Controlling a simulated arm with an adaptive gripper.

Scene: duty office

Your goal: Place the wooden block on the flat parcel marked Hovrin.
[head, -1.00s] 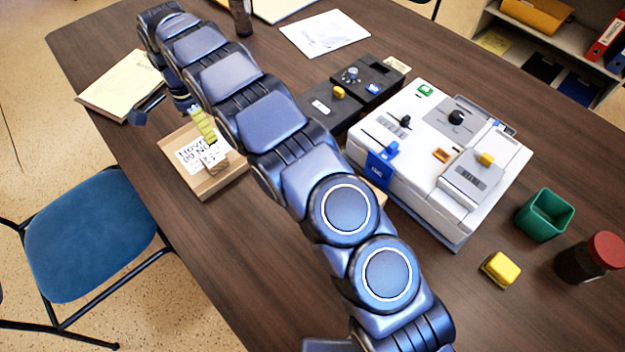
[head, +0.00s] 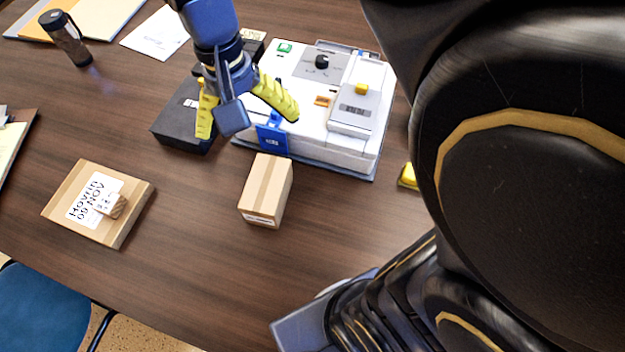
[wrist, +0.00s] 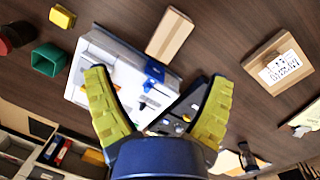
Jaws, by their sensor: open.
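The flat parcel (head: 128,228) marked Hovrin lies on the desk at the left in the head view. The small wooden block (head: 119,206) rests on its top, over the right part of the white label, clear of the parcel's edges. My gripper (head: 246,116) is open and empty, with its yellow fingers spread near the front of the white machine, well to the right of the block and apart from it. In the wrist view the Hovrin parcel (wrist: 262,52) is at the right, away from both fingers (wrist: 160,97); the block is too small there to make out clearly.
A taller plain carton (head: 265,190) stands near the desk's middle. The white machine (head: 330,140) and a black box (head: 180,122) are behind and beside my gripper. A dark bottle (head: 66,40) stands at the back left. Bare desk lies between the Hovrin parcel and the carton.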

